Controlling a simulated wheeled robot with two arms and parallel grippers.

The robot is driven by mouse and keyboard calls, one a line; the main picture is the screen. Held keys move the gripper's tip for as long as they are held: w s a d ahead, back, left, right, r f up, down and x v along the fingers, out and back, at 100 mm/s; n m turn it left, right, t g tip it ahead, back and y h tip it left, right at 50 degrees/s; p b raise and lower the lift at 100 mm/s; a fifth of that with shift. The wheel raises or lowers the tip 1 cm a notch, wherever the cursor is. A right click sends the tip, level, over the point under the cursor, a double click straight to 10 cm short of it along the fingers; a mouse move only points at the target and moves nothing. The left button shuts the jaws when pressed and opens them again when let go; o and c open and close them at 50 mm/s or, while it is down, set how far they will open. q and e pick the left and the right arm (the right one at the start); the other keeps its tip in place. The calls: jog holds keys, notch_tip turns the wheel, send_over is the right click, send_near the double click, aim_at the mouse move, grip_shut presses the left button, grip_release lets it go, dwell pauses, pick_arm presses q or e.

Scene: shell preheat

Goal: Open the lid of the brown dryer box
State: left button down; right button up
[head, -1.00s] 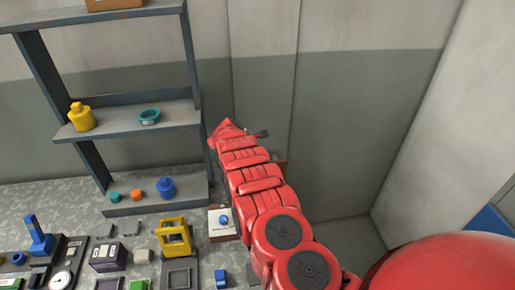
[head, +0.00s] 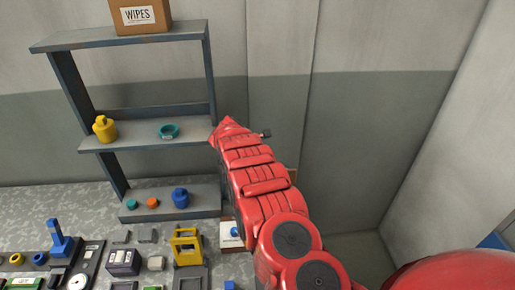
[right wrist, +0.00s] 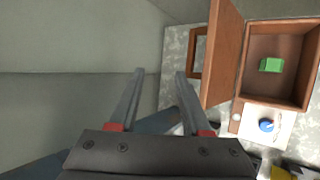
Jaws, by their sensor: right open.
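The brown dryer box (right wrist: 273,105) is in the right wrist view at the right, with its inside exposed and a green block (right wrist: 271,65) in it. Its brown lid (right wrist: 222,55) stands raised on the box's left side, with a brown loop-shaped frame (right wrist: 192,52) beyond it. My right gripper (right wrist: 160,73) is open and empty, left of the lid and apart from it in the picture. In the head view my red right arm hides nearly all of the box, and only a dark bit of the gripper (head: 265,134) shows. My left gripper is out of view.
A white plate with a blue knob (right wrist: 266,126) is at the box's front. A grey shelf (head: 150,139) with a yellow bottle (head: 104,129) and a teal ring (head: 169,131) stands left of my arm. Several small items crowd the bench. Walls close in behind and right.

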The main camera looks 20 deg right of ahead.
notch_tip(320, 180, up, 6)
jog(key=a+p, duration=0.1)
jog(key=a, duration=0.1)
jog(key=shift+s+a+f, duration=0.15)
jog(key=shift+a+f, duration=0.05)
jog(key=shift+a, duration=0.05)
dwell(0.3)
dwell(0.4)
